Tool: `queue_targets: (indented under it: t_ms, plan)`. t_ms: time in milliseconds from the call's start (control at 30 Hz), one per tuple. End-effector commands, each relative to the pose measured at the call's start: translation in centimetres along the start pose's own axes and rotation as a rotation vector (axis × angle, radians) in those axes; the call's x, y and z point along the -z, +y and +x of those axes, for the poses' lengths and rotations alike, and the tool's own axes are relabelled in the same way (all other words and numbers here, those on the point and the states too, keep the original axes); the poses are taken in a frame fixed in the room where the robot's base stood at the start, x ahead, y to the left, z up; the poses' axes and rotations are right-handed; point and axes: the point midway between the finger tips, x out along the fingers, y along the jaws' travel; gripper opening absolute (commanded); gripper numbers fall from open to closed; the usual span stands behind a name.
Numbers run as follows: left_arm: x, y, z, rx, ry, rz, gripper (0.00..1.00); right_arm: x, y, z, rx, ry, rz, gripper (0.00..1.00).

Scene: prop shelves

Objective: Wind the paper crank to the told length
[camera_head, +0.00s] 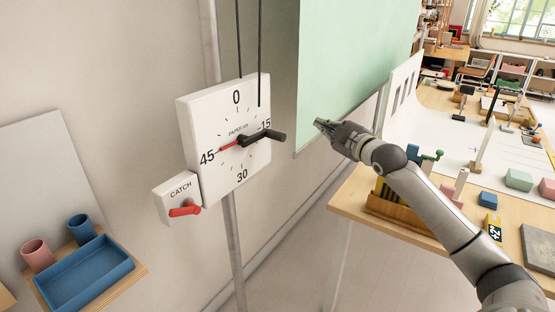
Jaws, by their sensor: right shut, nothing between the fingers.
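The white dial box (226,132) hangs at center left, marked 0, 15, 30 and 45 with small ticks. A black crank handle (262,137) sticks out from its middle toward the right. A red pointer (229,146) points left, near the 45. A small white box labelled CATCH (180,198) sits at its lower left, with a red lever (185,209) pointing right. The pale green paper sheet (345,65) hangs behind, to the right of the dial. My right gripper (318,123) is shut and empty, right of the crank and apart from it, before the sheet's lower edge. My left gripper is out of view.
A wooden table (345,200) with blocks and a wooden holder stands at right, under my right arm. A blue tray (85,275), a pink cup (38,254) and a blue cup (81,229) sit on a shelf at lower left. Two dark cords run above the dial.

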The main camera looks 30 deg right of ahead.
Motion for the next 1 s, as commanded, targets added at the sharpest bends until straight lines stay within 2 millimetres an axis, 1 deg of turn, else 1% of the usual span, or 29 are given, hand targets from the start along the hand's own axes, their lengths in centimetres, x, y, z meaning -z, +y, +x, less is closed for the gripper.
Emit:
queue_targets:
  t_ms: [33, 133, 267, 367, 467, 633, 700, 800, 900, 1000]
  plan:
    - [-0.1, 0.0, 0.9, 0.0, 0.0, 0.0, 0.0, -0.7, -1.0, -0.1, -0.035, 0.003, -0.082, 0.0]
    - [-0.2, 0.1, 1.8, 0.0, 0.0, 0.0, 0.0, -1.1, -1.7, -0.3, -0.11, 0.017, -0.265, 0.0]
    - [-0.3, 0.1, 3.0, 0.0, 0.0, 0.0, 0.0, -0.9, -3.4, -0.9, -0.191, 0.051, -0.51, 0.0]
    - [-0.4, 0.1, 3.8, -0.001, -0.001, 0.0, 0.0, -0.4, -5.2, -1.5, -0.24, 0.087, -0.703, 0.0]
    - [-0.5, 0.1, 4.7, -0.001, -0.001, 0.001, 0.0, 0.2, -7.7, -2.1, -0.276, 0.134, -0.897, 0.0]
    - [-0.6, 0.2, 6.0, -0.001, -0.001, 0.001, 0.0, 1.2, -12.5, -3.3, -0.309, 0.224, -1.204, 0.0]
    - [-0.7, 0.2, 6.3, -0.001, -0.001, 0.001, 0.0, 1.4, -14.2, -3.7, -0.313, 0.257, -1.301, 0.0]
    - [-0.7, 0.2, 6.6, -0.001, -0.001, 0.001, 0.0, 1.6, -16.1, -4.1, -0.314, 0.293, -1.4, 0.0]
    - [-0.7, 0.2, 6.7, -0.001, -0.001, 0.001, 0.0, 1.7, -17.0, -4.3, -0.314, 0.313, -1.456, 0.0]
    - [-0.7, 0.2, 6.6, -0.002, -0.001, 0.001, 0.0, 1.9, -17.2, -4.2, -0.315, 0.32, -1.474, 0.0]
